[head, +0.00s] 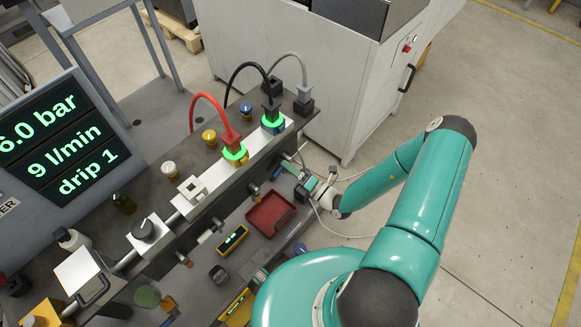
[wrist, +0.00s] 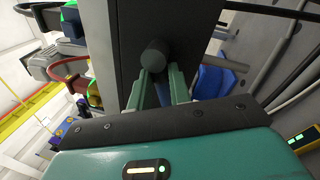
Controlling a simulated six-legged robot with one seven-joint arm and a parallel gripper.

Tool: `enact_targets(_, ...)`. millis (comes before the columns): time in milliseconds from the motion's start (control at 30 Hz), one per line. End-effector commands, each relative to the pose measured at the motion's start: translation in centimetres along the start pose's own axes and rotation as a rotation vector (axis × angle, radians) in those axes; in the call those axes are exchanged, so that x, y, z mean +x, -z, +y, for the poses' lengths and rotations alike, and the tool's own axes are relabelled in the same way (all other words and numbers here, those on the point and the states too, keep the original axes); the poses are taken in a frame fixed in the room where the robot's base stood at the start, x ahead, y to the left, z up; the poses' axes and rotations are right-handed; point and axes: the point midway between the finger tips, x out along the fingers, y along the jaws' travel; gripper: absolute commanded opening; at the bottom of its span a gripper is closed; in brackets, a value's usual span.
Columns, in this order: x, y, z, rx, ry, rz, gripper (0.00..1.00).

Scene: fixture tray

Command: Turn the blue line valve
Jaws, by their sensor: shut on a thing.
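My gripper (head: 308,183) is at the right end of the bench's front face, below the manifold. In the wrist view its two green fingers (wrist: 165,85) are shut around a narrow bluish piece (wrist: 163,93), which looks like the blue valve's handle. The fingers hide most of it. A dark round knob or stem end (wrist: 154,53) sits just beyond the fingertips, against a dark upright face. A blue part (wrist: 213,82) shows right of the fingers, apart from them. In the head view the valve itself is too small and covered to make out.
Red (head: 230,135) and black (head: 271,112) hose plugs sit in green-lit sockets on the manifold. A red tray (head: 271,214) and a yellow meter (head: 232,240) lie left of my gripper. A display (head: 62,140) reads 9 l/min, drip 1. Thin cables hang near my wrist.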

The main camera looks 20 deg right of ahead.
Motion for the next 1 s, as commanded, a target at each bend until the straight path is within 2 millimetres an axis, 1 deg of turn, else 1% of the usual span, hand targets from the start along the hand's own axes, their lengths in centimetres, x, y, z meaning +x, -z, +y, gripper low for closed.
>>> enact_targets(200, -0.11, 0.09, 0.37, 0.18, 0.001, -0.037, 0.0)
enact_targets(500, -0.03, 0.08, 0.74, 0.341, 0.002, -0.068, 0.0)
enact_targets(700, 0.0, 0.09, 0.83, 0.385, 0.002, -0.077, 0.0)
enact_targets(1000, 0.0, 0.09, 0.85, 0.396, 0.002, -0.079, 0.0)
